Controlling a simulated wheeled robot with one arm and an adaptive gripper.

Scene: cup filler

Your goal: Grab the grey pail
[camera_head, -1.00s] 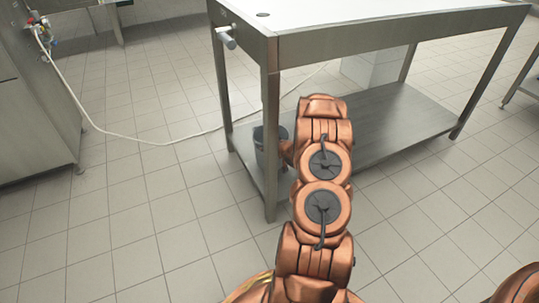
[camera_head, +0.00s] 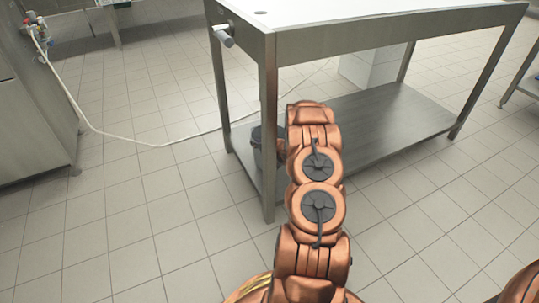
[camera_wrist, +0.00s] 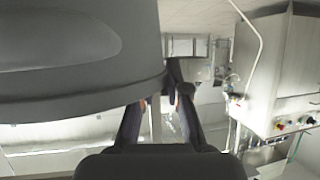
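The grey pail (camera_head: 262,155) stands on the metal table's lower shelf, at its left end, partly hidden behind my arm and a table leg. In the wrist view the pail (camera_wrist: 70,60) is very close and fills the upper left; this view looks upside down. My gripper (camera_wrist: 160,90) shows there with its two dark fingers apart and a visible gap between them. The left finger's tip is hidden by the pail's rim edge. The right finger reaches up beside the pail's right edge. I cannot tell whether either finger touches it. In the head view my gripper is hidden by my arm.
The metal table (camera_head: 400,40) has a lower shelf (camera_head: 385,115) and thin legs close around the pail. A white hose (camera_head: 150,143) runs across the tiled floor. A steel cabinet (camera_head: 35,110) stands at the left.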

